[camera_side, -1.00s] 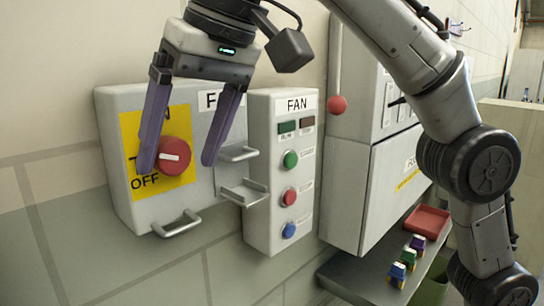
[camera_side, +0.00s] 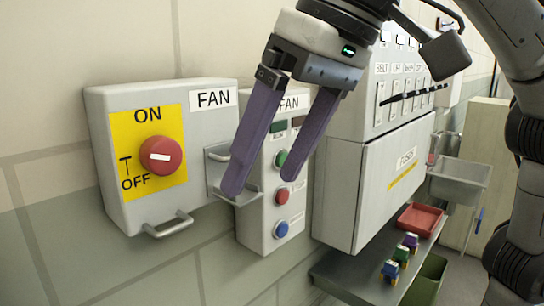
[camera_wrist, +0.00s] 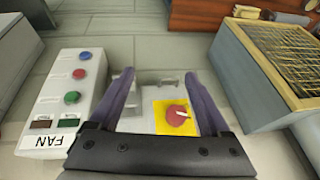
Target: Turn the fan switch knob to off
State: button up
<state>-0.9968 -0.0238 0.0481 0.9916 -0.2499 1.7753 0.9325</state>
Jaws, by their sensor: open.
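The red round fan switch knob (camera_side: 161,155) sits on a yellow plate (camera_side: 143,190) on a grey wall box (camera_side: 112,135) labelled FAN. ON is printed above the knob and OFF at its lower left. The knob's white bar lies nearly level in the side view. The knob also shows in the wrist view (camera_wrist: 174,117), where its bar is slanted. My gripper (camera_side: 261,184) is open and empty, to the right of the knob and apart from it in the side view. In the wrist view my gripper (camera_wrist: 160,77) has its fingers spread either side of the box.
A narrow FAN panel (camera_side: 252,222) with green, red and blue buttons stands right of the switch box, partly behind my fingers. Metal handles (camera_side: 168,225) stick out from the box. Farther right are a large grey cabinet (camera_side: 335,200) and a shelf with a red tray (camera_side: 420,220).

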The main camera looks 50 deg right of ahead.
jog(key=a+n+y, duration=0.2)
jog(key=a+y, duration=0.1)
jog(key=a, duration=0.3)
jog(key=m+t+y, duration=0.8)
jog(key=m, duration=0.2)
send_near(175, 155)
jog(key=x, duration=0.9)
jog(key=shift+w+a, duration=0.2)
jog(key=shift+a, duration=0.05)
